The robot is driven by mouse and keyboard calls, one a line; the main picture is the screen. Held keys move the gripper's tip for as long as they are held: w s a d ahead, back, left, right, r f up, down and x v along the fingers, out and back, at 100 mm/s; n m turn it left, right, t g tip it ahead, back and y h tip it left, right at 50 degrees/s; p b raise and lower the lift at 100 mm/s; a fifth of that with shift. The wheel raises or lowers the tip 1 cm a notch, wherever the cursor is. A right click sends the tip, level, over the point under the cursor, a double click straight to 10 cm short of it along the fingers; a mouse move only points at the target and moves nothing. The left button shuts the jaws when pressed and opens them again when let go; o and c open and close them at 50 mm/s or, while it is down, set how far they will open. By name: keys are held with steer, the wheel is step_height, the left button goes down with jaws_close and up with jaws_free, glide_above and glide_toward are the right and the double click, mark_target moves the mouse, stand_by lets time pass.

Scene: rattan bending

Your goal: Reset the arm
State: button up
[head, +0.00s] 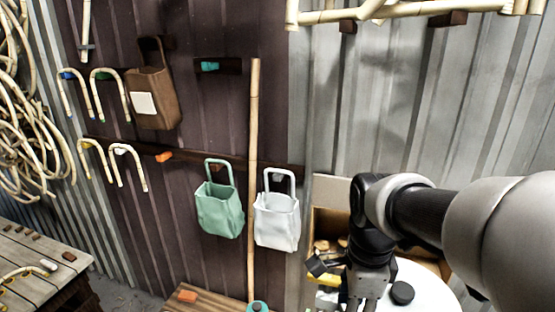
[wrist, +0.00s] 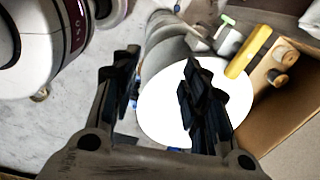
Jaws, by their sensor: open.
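My gripper (wrist: 158,85) is open in the wrist view, its two dark fingers apart with nothing between them. In the head view my gripper (head: 352,288) hangs at the lower right, pointing down, in front of a cardboard box (head: 332,190) and above a white round surface (head: 430,285). The white surface also shows below the fingers in the wrist view (wrist: 160,115). My arm comes in from the right edge of the head view.
A green bag (head: 219,210) and a white bag (head: 277,222) hang on the wall beside a tall pole (head: 253,150). Bent canes (head: 108,88) hang further left. A wooden workbench (head: 50,250) stands at the lower left. A yellow object (wrist: 248,52) lies near the box.

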steer(key=s+f+n+t+b, duration=0.4)
steer(key=s+f+n+b, duration=0.7)
steer(key=n, duration=0.8)
steer(key=f+b, duration=0.1)
steer(key=b, duration=0.2)
steer(key=shift+s+d, duration=0.15)
steer(key=shift+s, duration=0.05)
steer(key=shift+f, duration=0.1)
